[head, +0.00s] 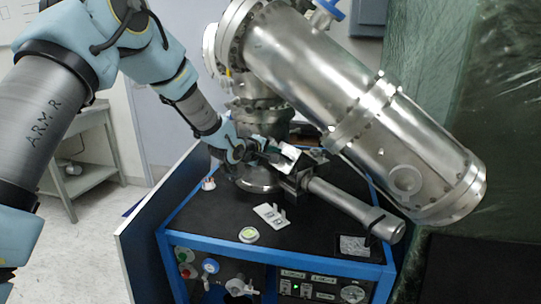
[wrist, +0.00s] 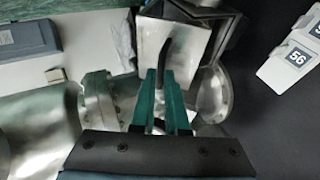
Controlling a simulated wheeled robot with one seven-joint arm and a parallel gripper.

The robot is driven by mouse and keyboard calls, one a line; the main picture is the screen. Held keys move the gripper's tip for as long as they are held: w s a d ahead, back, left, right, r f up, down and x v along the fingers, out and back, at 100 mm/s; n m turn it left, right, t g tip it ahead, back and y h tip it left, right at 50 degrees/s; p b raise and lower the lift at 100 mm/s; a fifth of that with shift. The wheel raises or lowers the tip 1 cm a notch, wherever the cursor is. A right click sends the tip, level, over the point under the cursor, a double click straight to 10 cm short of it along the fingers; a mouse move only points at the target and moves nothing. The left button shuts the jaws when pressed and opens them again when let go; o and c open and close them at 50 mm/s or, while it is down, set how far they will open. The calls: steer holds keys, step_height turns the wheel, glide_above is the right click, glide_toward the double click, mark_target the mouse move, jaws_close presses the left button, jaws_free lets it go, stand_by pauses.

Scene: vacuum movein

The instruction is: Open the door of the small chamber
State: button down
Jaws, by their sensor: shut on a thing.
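The small chamber is a dark block (head: 302,180) at the inner end of a metal tube, on the black bench top. Its door is a square, light metal plate (wrist: 190,42) with a black curved handle (wrist: 166,58). The plate also shows as a bright patch in the head view (head: 290,151). My gripper (head: 272,157) is at the door from the left. In the wrist view its green fingers (wrist: 166,88) are shut on the handle. The chamber's dark frame (wrist: 222,24) shows behind the plate; I cannot tell how far the door stands open.
A large steel cylinder (head: 340,85) slants above the chamber. The metal tube (head: 345,203) runs right across the bench. White numbered tags (head: 270,215) and a round pale item (head: 249,235) lie at the front. A blue panel (head: 160,215) edges the left side.

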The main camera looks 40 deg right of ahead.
steer(key=d+r, duration=0.5)
steer(key=s+d+r+b, duration=0.1)
steer(key=d+r, duration=0.1)
steer(key=r, duration=0.1)
steer(key=shift+d, duration=0.2)
steer(key=shift+s+d+r, duration=0.1)
steer(key=shift+d+r, duration=0.3)
steer(key=shift+d, duration=0.2)
steer(key=shift+d+r, duration=0.4)
steer(key=shift+d, duration=0.15)
steer(key=shift+r, duration=0.1)
steer(key=c, duration=1.4)
jaws_free()
steer(key=o, duration=0.5)
steer(key=shift+a+f, duration=0.1)
steer(key=shift+f, duration=0.15)
steer(key=shift+a, duration=0.1)
